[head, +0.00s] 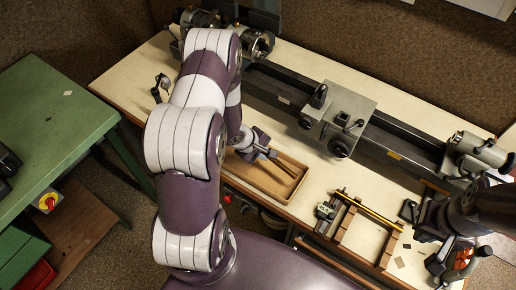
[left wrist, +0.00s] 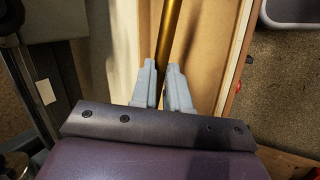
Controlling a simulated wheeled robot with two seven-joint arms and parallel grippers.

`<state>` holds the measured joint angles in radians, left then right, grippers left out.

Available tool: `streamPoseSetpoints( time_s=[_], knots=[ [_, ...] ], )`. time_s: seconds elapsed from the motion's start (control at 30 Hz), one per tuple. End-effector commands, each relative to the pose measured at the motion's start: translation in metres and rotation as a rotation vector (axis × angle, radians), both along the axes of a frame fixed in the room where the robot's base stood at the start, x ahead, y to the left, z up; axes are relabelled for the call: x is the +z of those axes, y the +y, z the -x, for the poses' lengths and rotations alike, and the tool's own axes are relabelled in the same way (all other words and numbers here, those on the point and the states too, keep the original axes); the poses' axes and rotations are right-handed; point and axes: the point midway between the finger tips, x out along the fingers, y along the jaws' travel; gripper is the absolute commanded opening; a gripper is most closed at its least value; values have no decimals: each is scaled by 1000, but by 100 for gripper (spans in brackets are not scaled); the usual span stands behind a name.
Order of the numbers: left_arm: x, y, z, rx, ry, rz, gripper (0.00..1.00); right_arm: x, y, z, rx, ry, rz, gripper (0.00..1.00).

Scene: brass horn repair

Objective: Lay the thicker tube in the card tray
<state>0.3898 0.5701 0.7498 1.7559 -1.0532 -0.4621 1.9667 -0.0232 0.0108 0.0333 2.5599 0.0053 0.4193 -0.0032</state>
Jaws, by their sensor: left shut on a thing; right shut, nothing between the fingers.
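The brown card tray (head: 250,183) lies on the bench below my left gripper (head: 268,154). In the left wrist view my left gripper (left wrist: 164,95) is shut on a brass tube (left wrist: 171,40), which extends away from its fingers over the tray's pale card (left wrist: 205,45). Another brass tube (head: 368,207) lies on a wooden rack (head: 346,224) to the right of the tray. My right gripper (head: 438,264) is shut and empty at the lower right, partly in shadow.
A grey lathe-like machine (head: 345,105) runs along the back of the bench. A small device (head: 326,211) stands by the rack's left end. A green table (head: 45,120) is at the left. Some bare bench shows between tray and rack.

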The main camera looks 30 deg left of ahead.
Motion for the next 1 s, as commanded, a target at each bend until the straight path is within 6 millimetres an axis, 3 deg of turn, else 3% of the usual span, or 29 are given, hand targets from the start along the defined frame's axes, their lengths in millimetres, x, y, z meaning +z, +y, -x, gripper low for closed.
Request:
streamPoseSetpoints(
  time_s=[0.2, 0.57, 1.0],
  knots=[
    [-3, 19, 23, 163, -11, 2, 0, 11, 0, 0, 0, 0, 0, 0],
    [-2, 18, 23, 169, -19, 1, 0, 15, 0, 0, 0, 0, 0, 0],
    [-61, 18, 23, 170, -21, 1, 0, -26, 0, 0, 0, 1, 0, 0]
  ],
)
